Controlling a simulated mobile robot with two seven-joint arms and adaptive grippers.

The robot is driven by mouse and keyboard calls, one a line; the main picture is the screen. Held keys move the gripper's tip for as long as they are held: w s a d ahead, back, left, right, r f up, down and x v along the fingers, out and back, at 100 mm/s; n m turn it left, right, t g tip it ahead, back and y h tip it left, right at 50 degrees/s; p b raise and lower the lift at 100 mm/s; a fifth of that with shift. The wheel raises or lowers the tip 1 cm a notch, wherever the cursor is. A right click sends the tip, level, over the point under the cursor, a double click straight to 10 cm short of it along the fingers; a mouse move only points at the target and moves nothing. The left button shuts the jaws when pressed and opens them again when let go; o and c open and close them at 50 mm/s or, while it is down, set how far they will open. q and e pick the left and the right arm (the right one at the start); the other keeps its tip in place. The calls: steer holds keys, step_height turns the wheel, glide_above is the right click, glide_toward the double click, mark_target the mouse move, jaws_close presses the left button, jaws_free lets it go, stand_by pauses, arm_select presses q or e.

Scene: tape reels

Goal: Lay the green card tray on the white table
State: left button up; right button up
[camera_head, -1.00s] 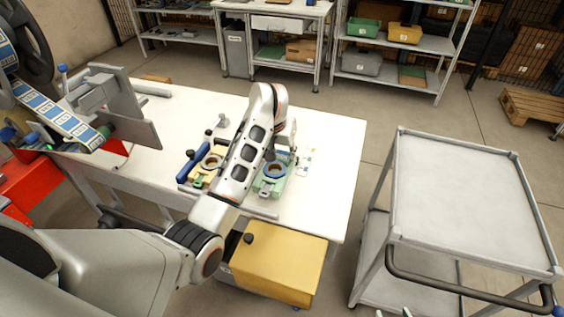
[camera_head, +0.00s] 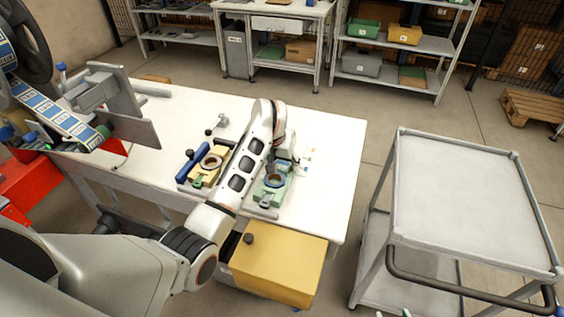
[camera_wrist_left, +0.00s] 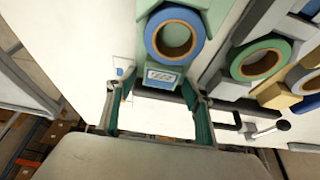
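The green card tray (camera_head: 271,194) is pale green and holds a blue-rimmed reel. It is over the white table (camera_head: 325,190), near its front edge; I cannot tell whether it touches the top. My left gripper (camera_head: 287,164) reaches it from behind the arm. In the left wrist view, the tray (camera_wrist_left: 190,15) has a blue-and-white card at its near end. My right gripper (camera_head: 394,312) shows only two green tips, apart, at the bottom edge.
A yellow tray (camera_head: 198,181) with a reel and blue part stands left of the green one. A grey tray with a green reel (camera_wrist_left: 260,60) shows close by. A yellow box (camera_head: 280,265) is below the front edge. An empty cart (camera_head: 465,190) stands right.

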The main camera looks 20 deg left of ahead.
mark_target(277, 180)
arm_select(q)
steer(key=shift+r, duration=0.15)
steer(key=p+v, duration=0.2)
steer(key=v, duration=1)
